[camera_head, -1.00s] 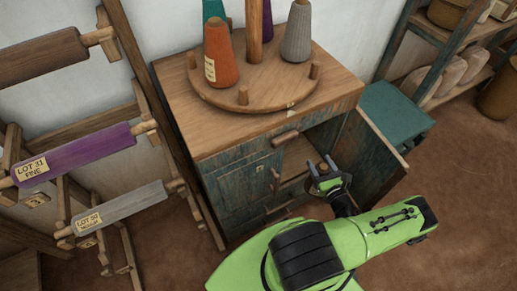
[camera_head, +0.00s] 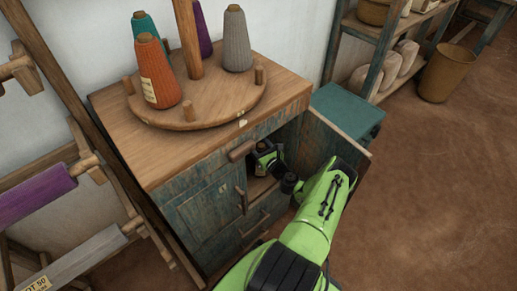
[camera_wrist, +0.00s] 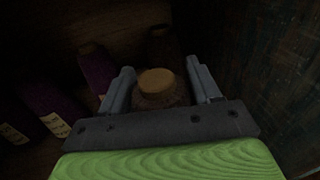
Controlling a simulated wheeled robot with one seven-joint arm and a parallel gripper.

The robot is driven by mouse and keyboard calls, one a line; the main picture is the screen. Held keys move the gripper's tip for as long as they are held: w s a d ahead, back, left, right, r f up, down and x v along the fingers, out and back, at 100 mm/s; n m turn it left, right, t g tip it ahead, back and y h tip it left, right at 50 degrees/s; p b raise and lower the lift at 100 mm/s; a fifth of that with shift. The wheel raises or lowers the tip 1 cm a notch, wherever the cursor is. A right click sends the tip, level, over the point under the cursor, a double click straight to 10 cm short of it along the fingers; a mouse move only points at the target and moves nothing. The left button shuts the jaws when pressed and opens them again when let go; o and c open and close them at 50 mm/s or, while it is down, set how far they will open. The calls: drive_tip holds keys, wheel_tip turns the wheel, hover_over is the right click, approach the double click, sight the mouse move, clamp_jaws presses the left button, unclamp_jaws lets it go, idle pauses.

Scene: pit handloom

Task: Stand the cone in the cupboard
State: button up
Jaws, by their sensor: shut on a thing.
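My gripper (camera_head: 265,160) is inside the open cupboard (camera_head: 205,222), reaching in through its doorway. In the wrist view my gripper (camera_wrist: 162,90) is shut on a dark brown cone (camera_wrist: 157,84) with a tan top, seen from above between the two fingers. Its lower part is hidden, and I cannot tell whether its base touches the cupboard floor. Purple cones (camera_wrist: 97,68) with labels stand to the left in the cupboard, and another dark brown cone (camera_wrist: 163,47) is just beyond the held one.
The cupboard door (camera_head: 330,150) stands open to the right of my arm. A dark inner wall (camera_wrist: 260,60) is close on the right. On top, a round wooden stand (camera_head: 215,110) carries orange (camera_head: 158,75), teal, purple and grey cones. A teal box (camera_head: 348,112) sits beside the cupboard.

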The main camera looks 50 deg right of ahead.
drive_tip(key=shift+r, duration=0.15)
drive_tip(key=o, duration=1.6)
drive_tip(key=shift+c, duration=0.2)
drive_tip(key=shift+s, duration=0.1)
drive_tip(key=p+v, duration=0.4)
drive_tip(key=v, duration=0.8)
